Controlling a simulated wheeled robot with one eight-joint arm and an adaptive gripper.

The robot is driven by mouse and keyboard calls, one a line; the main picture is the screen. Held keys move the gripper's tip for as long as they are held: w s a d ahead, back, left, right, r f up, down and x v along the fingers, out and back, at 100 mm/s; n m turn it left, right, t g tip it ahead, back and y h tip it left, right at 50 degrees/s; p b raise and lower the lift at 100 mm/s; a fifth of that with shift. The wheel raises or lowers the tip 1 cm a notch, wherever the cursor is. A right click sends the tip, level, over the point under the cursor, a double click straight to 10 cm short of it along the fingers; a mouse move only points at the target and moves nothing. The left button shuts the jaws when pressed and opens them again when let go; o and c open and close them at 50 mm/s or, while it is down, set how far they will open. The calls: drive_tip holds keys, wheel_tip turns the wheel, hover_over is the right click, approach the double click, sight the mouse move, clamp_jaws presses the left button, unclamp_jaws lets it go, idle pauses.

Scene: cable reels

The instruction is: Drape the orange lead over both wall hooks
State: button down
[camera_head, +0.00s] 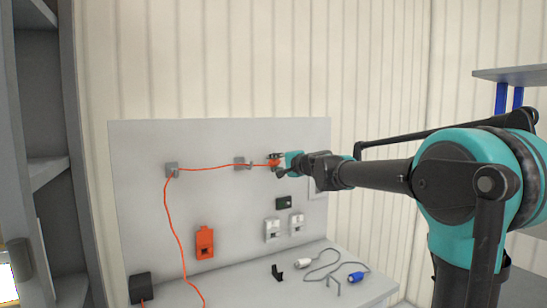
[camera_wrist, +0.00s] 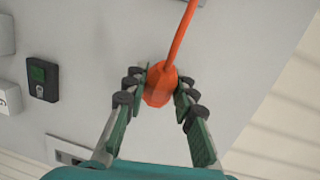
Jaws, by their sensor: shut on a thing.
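The orange lead (camera_head: 207,168) runs left from my gripper (camera_head: 279,162), passes the right wall hook (camera_head: 240,163), and reaches the left wall hook (camera_head: 172,170). From there it hangs down the grey panel to the bench. It appears to lie over the left hook. Whether it rests in the right hook or passes in front of it, I cannot tell. My gripper is shut on the lead's orange end plug (camera_wrist: 159,84), just right of the right hook and near the panel. In the wrist view the lead leaves the plug towards the top edge.
An orange box (camera_head: 205,243), white sockets (camera_head: 272,230) and a dark green-faced box (camera_head: 284,202) are on the panel below. A grey cable with a blue plug (camera_head: 357,277) and a black bracket (camera_head: 277,272) lie on the bench. Shelving (camera_head: 45,170) stands left.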

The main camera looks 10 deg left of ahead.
wheel_tip(320, 180, down, 13)
drive_tip(key=shift+s+a+r, duration=0.15)
drive_tip(key=shift+s+a, duration=0.15)
drive_tip(key=shift+a, duration=0.1)
idle(0.6)
drive_tip(key=c, duration=0.6)
unclamp_jaws()
idle(0.3)
drive_tip(key=s+a+f+v, duration=0.1)
drive_tip(key=v, duration=0.9)
idle(0.8)
